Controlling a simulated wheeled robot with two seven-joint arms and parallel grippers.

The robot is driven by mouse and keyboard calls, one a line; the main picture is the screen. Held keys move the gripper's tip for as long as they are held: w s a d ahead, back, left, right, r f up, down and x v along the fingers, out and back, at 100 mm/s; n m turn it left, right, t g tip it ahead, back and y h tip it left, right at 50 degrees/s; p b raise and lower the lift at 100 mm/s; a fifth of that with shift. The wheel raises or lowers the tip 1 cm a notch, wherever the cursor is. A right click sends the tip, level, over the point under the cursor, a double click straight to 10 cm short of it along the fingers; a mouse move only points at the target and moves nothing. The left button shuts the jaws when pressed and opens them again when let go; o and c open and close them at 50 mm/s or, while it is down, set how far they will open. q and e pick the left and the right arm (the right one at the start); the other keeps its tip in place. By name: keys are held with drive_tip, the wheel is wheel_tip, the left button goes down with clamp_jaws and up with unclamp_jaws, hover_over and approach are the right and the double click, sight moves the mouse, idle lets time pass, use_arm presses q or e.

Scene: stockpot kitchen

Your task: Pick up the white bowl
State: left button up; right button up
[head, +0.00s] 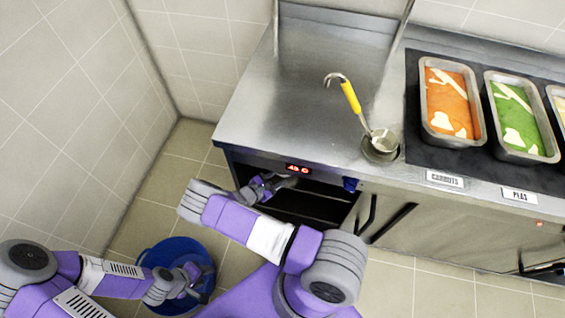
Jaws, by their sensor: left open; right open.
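No white bowl shows in the head view. My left gripper (196,280) is low at the left, over the blue bucket (158,252) on the floor, with open jaws. My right gripper (283,183) is open at the front of the dark open compartment (312,203) under the steel counter. I see nothing held in either gripper. My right arm covers part of the compartment, and its inside is too dark to make out.
The steel counter (285,110) is mostly bare. A yellow-handled ladle (351,98) rests in a round metal holder (380,153). Trays of orange (448,100) and green food (519,118) sit at the right. A tiled wall (70,110) closes off the left.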

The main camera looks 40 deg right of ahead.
drive_tip(key=x, duration=0.2)
drive_tip(key=b+x, duration=0.1)
drive_tip(key=x, duration=0.1)
drive_tip(key=s+b+x, duration=0.1)
drive_tip(key=x, duration=0.1)
drive_tip(key=shift+d+f, duration=0.15)
drive_tip(key=shift+f, duration=0.05)
drive_tip(key=shift+w, duration=0.1)
drive_tip(key=shift+r, duration=0.1)
drive_tip(key=shift+c, duration=0.3)
clamp_jaws()
